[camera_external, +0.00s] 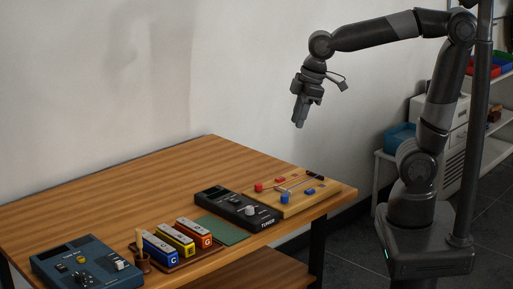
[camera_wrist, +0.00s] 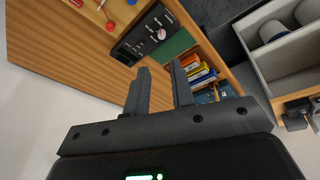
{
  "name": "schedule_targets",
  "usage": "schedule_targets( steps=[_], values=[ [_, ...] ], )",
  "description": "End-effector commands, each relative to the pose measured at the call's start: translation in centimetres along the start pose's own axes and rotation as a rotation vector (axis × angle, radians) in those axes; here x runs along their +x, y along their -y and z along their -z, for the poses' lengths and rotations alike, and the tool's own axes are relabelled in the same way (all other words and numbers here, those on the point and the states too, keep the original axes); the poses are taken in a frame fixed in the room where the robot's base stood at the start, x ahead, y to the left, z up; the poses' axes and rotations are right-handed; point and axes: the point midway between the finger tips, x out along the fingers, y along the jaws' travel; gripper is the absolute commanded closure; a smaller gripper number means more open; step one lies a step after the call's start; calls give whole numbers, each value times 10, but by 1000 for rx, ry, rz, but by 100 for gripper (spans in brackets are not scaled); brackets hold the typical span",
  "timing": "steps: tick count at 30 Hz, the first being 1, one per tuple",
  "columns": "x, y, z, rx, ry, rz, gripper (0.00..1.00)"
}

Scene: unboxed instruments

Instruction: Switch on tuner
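The tuner (camera_external: 241,208) is a black box with a white knob and a "TUNER" label, lying on the wooden table (camera_external: 120,187) near its front edge. It also shows at the top of the wrist view (camera_wrist: 146,38), knob included. The state of any switch on it is too small to tell. My gripper (camera_external: 299,124) hangs high above the table, pointing down, well apart from the tuner. In the wrist view its two fingers (camera_wrist: 157,77) are spread with nothing between them.
A wooden board (camera_external: 304,188) with red and blue knobs lies right of the tuner. The table's back is clear.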

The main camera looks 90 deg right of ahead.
Motion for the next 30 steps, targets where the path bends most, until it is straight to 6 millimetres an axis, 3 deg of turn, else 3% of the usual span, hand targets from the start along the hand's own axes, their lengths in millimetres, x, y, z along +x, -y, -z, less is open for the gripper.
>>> schedule_targets(
  steps=[8, 21, 30],
  values=[
    [32, -30, 44, -136, 99, 49, 100],
    [106, -80, 99, -352, 219, 172, 100],
    [154, -105, 117, -460, 261, 252, 100]
  ],
)
